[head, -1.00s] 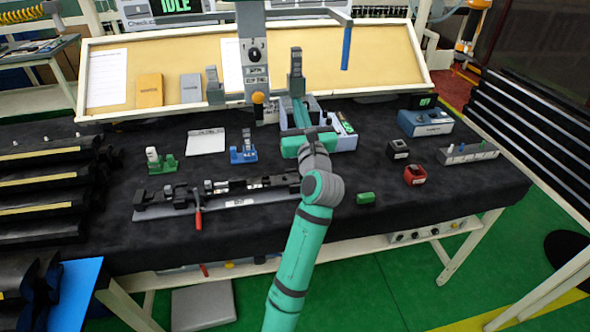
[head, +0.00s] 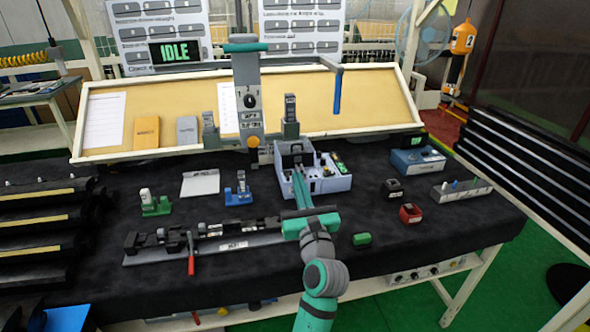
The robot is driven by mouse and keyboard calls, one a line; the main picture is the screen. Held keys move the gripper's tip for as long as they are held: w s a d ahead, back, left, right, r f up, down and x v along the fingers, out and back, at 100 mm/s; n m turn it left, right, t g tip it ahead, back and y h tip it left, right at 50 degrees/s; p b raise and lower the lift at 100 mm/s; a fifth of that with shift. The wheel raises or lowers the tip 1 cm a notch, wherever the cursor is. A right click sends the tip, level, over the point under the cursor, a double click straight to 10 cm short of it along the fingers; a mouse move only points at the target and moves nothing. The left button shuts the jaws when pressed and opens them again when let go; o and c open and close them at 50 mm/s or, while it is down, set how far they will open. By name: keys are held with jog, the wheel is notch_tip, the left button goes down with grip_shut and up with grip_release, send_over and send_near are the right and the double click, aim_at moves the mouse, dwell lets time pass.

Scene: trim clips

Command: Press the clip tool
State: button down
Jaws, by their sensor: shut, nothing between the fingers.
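Which object is the clip tool is not certain. A green clip-like tool (head: 155,206) and a blue one (head: 238,192) stand upright on the black mat, left of my gripper. Two grey upright tools, one on the left (head: 209,131) and one on the right (head: 291,121), stand at the back by the tilted board. My gripper (head: 296,160) reaches away from me, its teal fingers over the light grey-blue bin (head: 325,184). It is shut and empty. Whether its tips touch the bin is unclear.
A column with a dial (head: 249,101) stands at the back centre. A long rail fixture (head: 205,241) with a red lever (head: 191,258) lies at front left. A display reads IDLE (head: 176,52).

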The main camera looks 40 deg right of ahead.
jog(key=shift+v, duration=1.4)
jog(key=s+a+f+n+g+y, duration=0.1)
jog(key=s+a+f+n+y, duration=0.1)
jog(key=s+a+f+n, duration=0.65)
jog(key=s+a+f+n+g+y, duration=0.1)
jog(key=s+a+f+n+y, duration=0.15)
jog(key=a+f+n, duration=1.05)
jog(key=s+a+f+n+y, duration=0.2)
jog(key=s+a+f+n, duration=0.1)
jog(key=s+a+n, duration=0.6)
jog(key=s+a+f+n+g+y, duration=0.1)
jog(key=s+a+f+n, duration=0.3)
jog(key=s+a+n, duration=0.5)
jog(key=s+n+y, duration=0.1)
jog(key=s, duration=0.6)
jog(key=shift+w+n, duration=0.2)
jog(key=shift+n, duration=0.05)
